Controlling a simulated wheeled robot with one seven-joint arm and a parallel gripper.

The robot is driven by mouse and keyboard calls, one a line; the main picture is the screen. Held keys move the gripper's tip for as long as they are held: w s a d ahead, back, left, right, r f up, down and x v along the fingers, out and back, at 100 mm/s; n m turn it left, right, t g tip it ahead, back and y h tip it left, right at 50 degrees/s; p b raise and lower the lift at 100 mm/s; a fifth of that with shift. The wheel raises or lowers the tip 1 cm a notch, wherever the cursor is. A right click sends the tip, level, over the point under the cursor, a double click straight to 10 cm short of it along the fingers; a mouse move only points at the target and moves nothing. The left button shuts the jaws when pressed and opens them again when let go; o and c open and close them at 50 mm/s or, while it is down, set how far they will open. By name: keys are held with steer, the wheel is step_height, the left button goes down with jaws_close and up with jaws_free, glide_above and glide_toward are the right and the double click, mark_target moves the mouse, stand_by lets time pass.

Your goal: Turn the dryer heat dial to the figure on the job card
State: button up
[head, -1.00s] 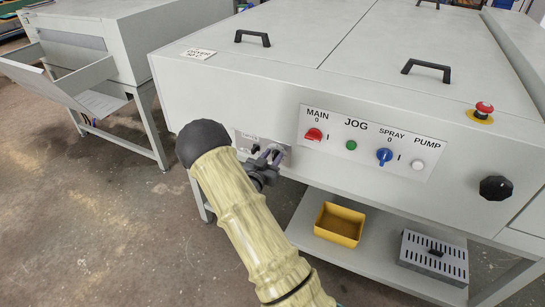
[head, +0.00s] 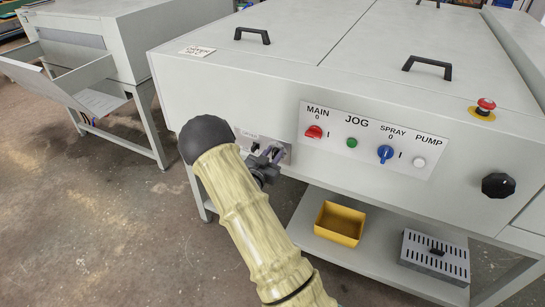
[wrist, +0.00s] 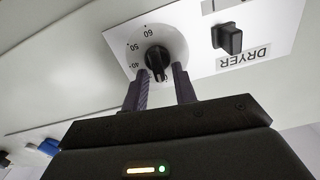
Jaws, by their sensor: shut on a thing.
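The dryer heat dial (wrist: 158,58) is a round black knob on a white panel, seen in the wrist view. The figures 40, 50 and 60 show around its left and upper side; its pointer setting is not clear. My gripper (wrist: 160,84) is shut on the dial, one finger on each side. In the head view my gripper (head: 272,153) is at the small dryer panel (head: 241,133), and its fingers largely cover the dial. The job card (head: 196,51) lies on the machine's top near the left front edge; its writing is too small to read surely.
A black dryer switch (wrist: 228,38) sits beside the dial. To the right are the red main switch (head: 313,132), green jog button (head: 352,142) and blue spray switch (head: 385,153). A yellow bin (head: 340,223) stands on the lower shelf.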

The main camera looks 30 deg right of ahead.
steer(key=shift+s+d+f+m+b, duration=0.15)
steer(key=shift+f+m+b, duration=0.35)
steer(key=shift+m+b, duration=4.7)
steer(key=shift+s+d+f+m+b, duration=0.1)
steer(key=shift+f+m+b, duration=0.35)
steer(key=shift+m+b, duration=4.8)
steer(key=shift+s+d+f+m+b, duration=0.35)
steer(key=shift+m+b, duration=2)
steer(key=shift+b, duration=5.7)
steer(key=shift+w+a+f, duration=0.1)
steer(key=shift+w+a, duration=0.15)
steer(key=shift+a, duration=0.05)
steer(key=o, duration=0.6)
steer(key=shift+a, duration=0.1)
